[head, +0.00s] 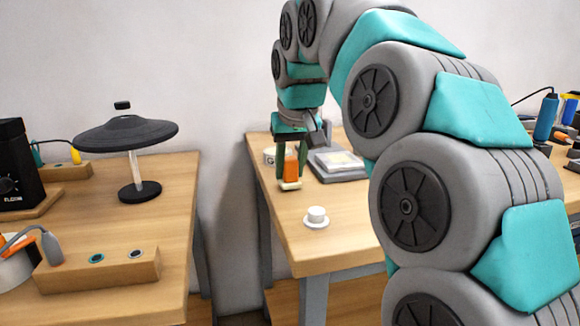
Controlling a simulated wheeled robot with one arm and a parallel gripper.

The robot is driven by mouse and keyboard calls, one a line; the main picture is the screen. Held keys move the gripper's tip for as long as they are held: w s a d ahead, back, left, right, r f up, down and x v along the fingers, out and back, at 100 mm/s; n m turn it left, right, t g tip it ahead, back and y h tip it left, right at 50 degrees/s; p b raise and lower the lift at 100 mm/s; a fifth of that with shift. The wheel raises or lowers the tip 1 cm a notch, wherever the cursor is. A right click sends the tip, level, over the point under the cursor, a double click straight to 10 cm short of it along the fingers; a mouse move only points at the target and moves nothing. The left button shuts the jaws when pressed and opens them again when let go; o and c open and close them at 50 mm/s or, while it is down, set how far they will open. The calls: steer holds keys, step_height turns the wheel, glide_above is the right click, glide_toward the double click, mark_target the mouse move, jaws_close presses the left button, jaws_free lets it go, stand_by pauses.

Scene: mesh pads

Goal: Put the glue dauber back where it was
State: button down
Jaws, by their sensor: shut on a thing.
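My gripper (291,174), with dark green fingers, points down over the right-hand table. It is shut on an orange-handled piece with a pale lower end, which looks like the glue dauber (291,168). The dauber hangs upright between the fingers; I cannot tell whether its lower end touches the table. A small white pot on a white saucer (316,222) stands nearer the front edge, apart from the gripper. On the left table, a wooden block (70,276) has two round holes, one with a teal rim (97,258) and one with a grey rim (136,253).
A white round container (269,156) and a grey flat device (337,166) stand close to my gripper. A gap separates the two tables. The left table holds a black disc-topped stand (127,135), a black box (15,165) and a grey corded tool (54,248).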

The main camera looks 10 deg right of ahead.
steer(key=shift+f, duration=0.1)
steer(key=shift+f, duration=0.15)
steer(key=c, duration=0.5)
jaws_free()
steer(key=shift+p+v, duration=1.25)
steer(key=shift+v, duration=4.95)
steer(key=shift+w, duration=0.1)
